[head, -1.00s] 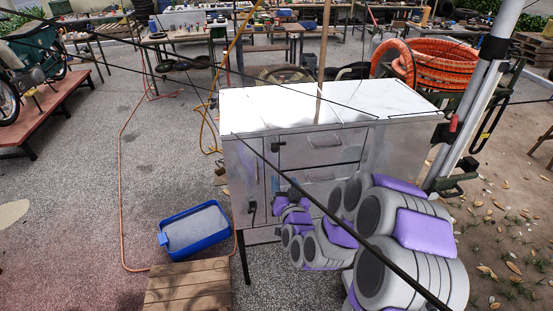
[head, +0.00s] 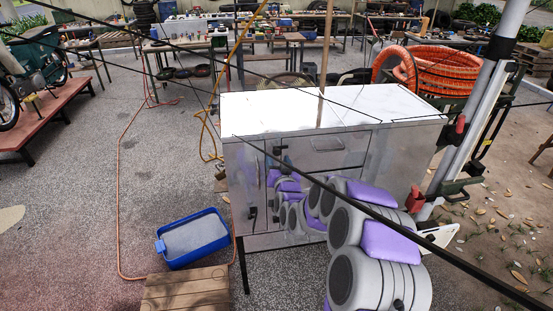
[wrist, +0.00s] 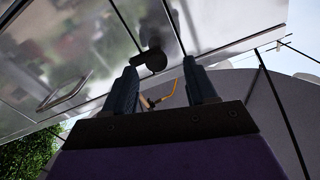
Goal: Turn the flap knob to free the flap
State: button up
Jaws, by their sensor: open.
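The compressor cart is a metal cabinet (head: 345,165) with a pale, glossy top. My gripper (wrist: 161,70) is open, with one dark finger on each side of the knob in the picture. The knob shows just past the fingertips; I cannot tell whether they touch it. In the head view my gripper (head: 275,160) is at the cabinet's upper front left. The knob there is small and hard to tell from my fingers.
A drawer handle (wrist: 64,92) sticks out at the left of the wrist view. A blue tub (head: 193,238) and a wooden pallet (head: 187,288) stand left of the cart. An orange hose (head: 120,200) lies on the ground. Orange coils (head: 450,68) are behind at right.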

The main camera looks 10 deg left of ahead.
jog(key=shift+w, duration=1.3)
jog(key=shift+w+a, duration=0.1)
jog(key=shift+w, duration=0.05)
jog(key=shift+a, duration=0.15)
jog(key=shift+c, duration=0.3)
grip_shut()
